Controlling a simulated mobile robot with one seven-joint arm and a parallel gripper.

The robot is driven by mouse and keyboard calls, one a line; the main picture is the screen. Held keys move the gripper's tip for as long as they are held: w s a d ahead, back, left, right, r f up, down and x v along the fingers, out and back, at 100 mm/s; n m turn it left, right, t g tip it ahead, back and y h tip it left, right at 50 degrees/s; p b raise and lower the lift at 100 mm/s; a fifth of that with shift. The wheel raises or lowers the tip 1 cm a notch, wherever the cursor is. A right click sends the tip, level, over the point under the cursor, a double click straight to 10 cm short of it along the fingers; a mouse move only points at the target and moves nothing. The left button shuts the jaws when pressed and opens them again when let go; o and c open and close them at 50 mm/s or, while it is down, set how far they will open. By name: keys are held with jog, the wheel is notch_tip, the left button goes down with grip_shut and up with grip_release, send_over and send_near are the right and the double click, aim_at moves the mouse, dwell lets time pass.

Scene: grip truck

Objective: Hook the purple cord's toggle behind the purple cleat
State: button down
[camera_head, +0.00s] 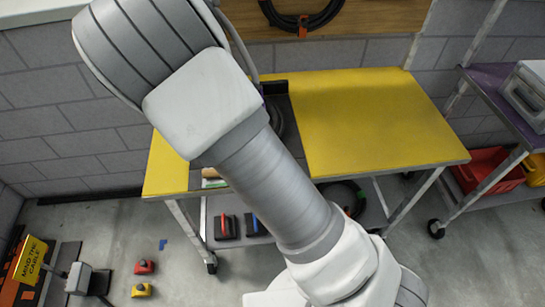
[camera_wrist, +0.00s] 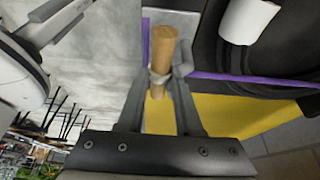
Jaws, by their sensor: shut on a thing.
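In the wrist view my gripper (camera_wrist: 164,78) is shut on a wooden peg, which looks like the toggle (camera_wrist: 163,47). A pale loop wraps around the toggle between the fingers. A thin purple line, likely the cord (camera_wrist: 255,79), runs from beside the right finger to the right edge. A short upright purple strip (camera_wrist: 146,40) shows just left of the toggle; I cannot tell if it is cord or cleat. No purple cleat can be made out for certain. In the head view my arm hides the gripper and toggle.
A yellow-topped table (camera_head: 380,120) stands ahead, with a dark strip and dark upright piece (camera_head: 274,88) partly behind my arm. A white cylinder (camera_wrist: 248,18) lies near dark material in the wrist view. A purple-topped cart (camera_head: 492,88) stands right. The table's right half is clear.

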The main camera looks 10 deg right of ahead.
jog(key=shift+s+f, duration=0.1)
jog(key=shift+f, duration=0.05)
jog(key=c, duration=0.5)
grip_release()
jog(key=p+v, duration=0.1)
jog(key=v, duration=1.6)
jog(key=shift+p, duration=0.4)
